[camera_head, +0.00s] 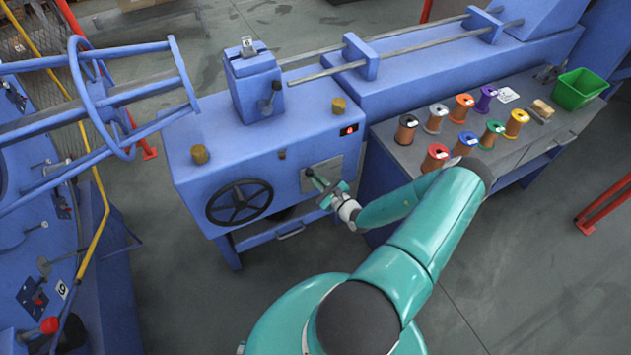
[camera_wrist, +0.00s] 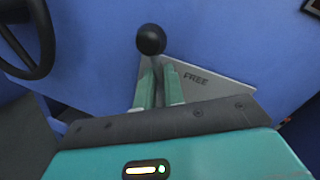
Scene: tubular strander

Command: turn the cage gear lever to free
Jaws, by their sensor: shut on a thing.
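The cage gear lever has a dark round knob (camera_wrist: 151,39), in the wrist view just beyond my fingertips. Its metal plate (camera_wrist: 215,88) is on the blue cabinet front and bears the word FREE to the right of the lever. My gripper (camera_wrist: 160,72) is shut on the lever's shaft just below the knob, with one green finger on each side. In the head view my gripper (camera_head: 320,183) is at the lever plate (camera_head: 330,168) on the cabinet front. The lower shaft and the rest of the plate's lettering are hidden by my fingers.
A dark handwheel (camera_head: 239,202) is on the cabinet left of the plate. A bench at the right holds several wire spools (camera_head: 436,157) and a green bin (camera_head: 579,88). A blue round cage frame (camera_head: 88,95) stands at the left. Grey floor is clear at the lower right.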

